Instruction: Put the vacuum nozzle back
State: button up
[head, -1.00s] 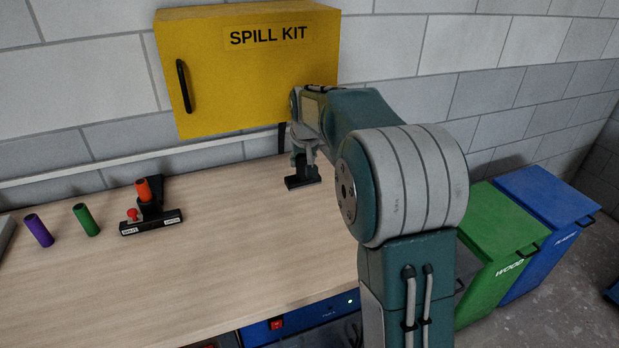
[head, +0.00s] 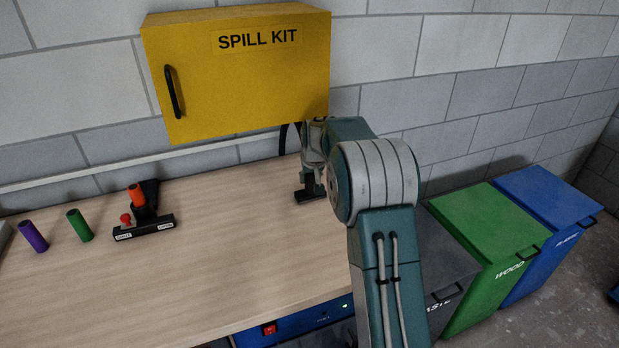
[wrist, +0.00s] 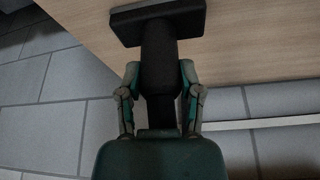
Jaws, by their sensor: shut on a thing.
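The vacuum nozzle is black, with a wide flat foot, and in the wrist view the nozzle (wrist: 160,60) sits between the two fingers of my gripper (wrist: 160,85). My gripper is shut on its neck. In the head view the nozzle (head: 310,194) hangs below my gripper (head: 314,170) at the right end of the wooden bench, foot downward. The head view does not show clearly whether the foot touches the bench top. A dark hose-like strip (head: 284,138) shows behind my gripper. The nozzle's holder cannot be made out.
The bench top (head: 230,245) is clear in the middle. A black fixture (head: 145,232) and purple (head: 34,237) and green (head: 80,226) cylinders stand left. The yellow spill kit cabinet (head: 240,80) hangs above. Grey (head: 440,262), green (head: 485,235) and blue (head: 545,205) bins stand right.

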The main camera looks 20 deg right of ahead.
jog(key=o, duration=0.9)
jog(key=shift+a, duration=0.1)
jog(key=shift+o, duration=1)
jog(key=shift+a, duration=0.5)
jog(key=shift+d+r, duration=0.15)
jog(key=shift+d, duration=0.1)
jog(key=s+a+r, duration=0.3)
jog(key=s+r, duration=0.4)
jog(key=r, duration=0.1)
jog(key=s+a+r, duration=0.3)
jog(key=s+r, duration=0.4)
jog(key=r, duration=0.2)
jog(key=s+a+f, duration=0.1)
jog(key=s+a, duration=0.1)
jog(key=s, duration=0.7)
jog(key=s+a+f+n, duration=0.1)
jog(key=s+a+f, duration=0.1)
jog(key=s, duration=0.7)
jog(key=s+a+f+n+t, duration=0.1)
jog(key=s+a, duration=0.2)
jog(key=s, duration=0.6)
jog(key=shift+s+a+f+y, duration=0.25)
jog(key=shift+s+a+y, duration=0.05)
jog(key=shift+s, duration=0.1)
